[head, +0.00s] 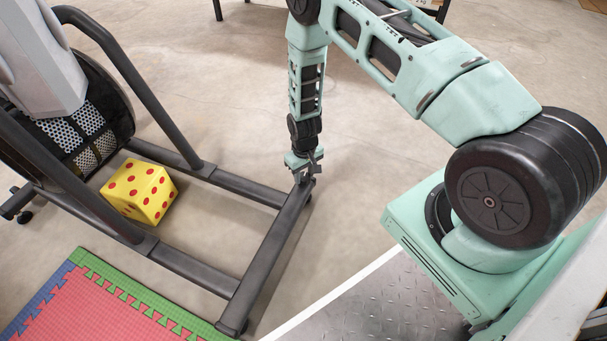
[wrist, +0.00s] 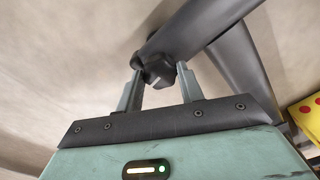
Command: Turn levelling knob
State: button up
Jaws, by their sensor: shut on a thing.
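The levelling knob (wrist: 155,70) is a dark, lobed knob at the end of the bike's base tube, seen in the wrist view. My gripper (wrist: 158,88) has its two grey-green fingers on either side of the knob, shut on it. In the head view my gripper (head: 302,175) reaches down to the far end of the dark base bar (head: 268,255). The knob itself is hidden there behind the fingers and wrist.
The bike's dark frame rails (head: 190,268) run left from the base bar. A yellow die with red dots (head: 140,191) lies between them. A red and green foam mat (head: 100,305) is at the lower left. Concrete floor (head: 375,190) is clear right of the gripper.

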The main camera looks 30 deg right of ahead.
jog(key=shift+r+m+p, duration=0.1)
jog(key=shift+m+p, duration=0.25)
jog(key=shift+m, duration=1.35)
jog(key=o, duration=0.4)
jog(key=shift+o, duration=0.2)
jog(key=shift+r+p, duration=2.4)
jog(key=shift+r, duration=0.05)
